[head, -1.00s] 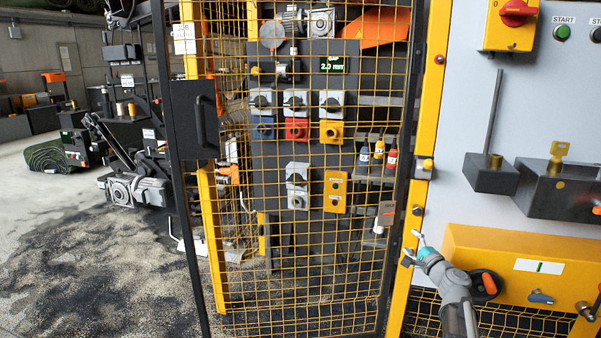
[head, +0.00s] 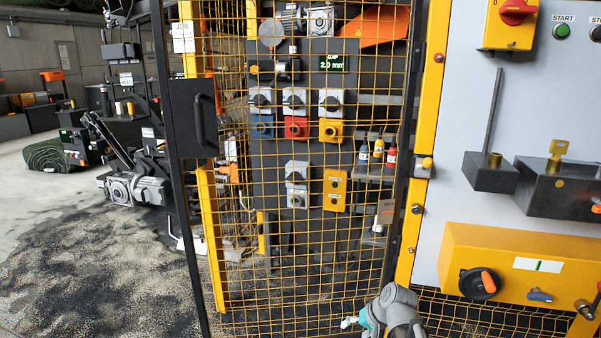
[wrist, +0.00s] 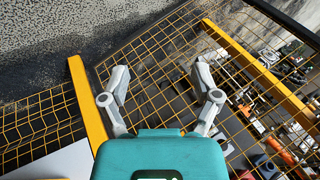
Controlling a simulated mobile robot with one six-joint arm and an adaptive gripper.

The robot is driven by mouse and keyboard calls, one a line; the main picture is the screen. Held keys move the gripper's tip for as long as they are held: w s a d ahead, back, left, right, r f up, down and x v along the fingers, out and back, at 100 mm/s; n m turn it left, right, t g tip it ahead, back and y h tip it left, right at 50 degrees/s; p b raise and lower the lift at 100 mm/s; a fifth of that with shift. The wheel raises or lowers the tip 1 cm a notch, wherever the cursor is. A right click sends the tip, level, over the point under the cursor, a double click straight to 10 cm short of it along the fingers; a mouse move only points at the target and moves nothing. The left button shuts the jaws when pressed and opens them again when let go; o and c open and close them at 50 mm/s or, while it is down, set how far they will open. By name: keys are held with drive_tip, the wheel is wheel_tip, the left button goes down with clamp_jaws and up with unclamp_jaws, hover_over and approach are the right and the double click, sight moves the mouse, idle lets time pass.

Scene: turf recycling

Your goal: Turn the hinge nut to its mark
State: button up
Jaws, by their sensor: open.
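Small round metal nuts or bolt heads sit on the yellow door post: one at the upper part (head: 438,58) and one lower down (head: 416,209). My gripper (head: 348,322) is low in front of the mesh door, left of the post and well below these parts. In the wrist view my gripper (wrist: 162,76) has its two fingers spread apart, with nothing between them but mesh behind.
The yellow mesh door (head: 300,250) has a black latch box (head: 193,118) at its left. Right of the post, a yellow box (head: 520,262) with an orange-handled knob (head: 478,284) and dark holders (head: 490,174) stick out. Dark granules (head: 90,270) cover floor at the left.

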drive_tip(key=s+d+f+n+g+h, duration=0.25)
drive_tip(key=s+g+h, duration=0.2)
drive_tip(key=s, duration=0.45)
wheel_tip(320, 180, up, 36)
drive_tip(key=p, duration=3.5)
drive_tip(key=shift+w+a+f+t+h+p, duration=0.25)
drive_tip(key=shift+t+h+p, duration=0.1)
drive_tip(key=shift+t+p, duration=0.1)
drive_tip(key=shift+s, duration=0.1)
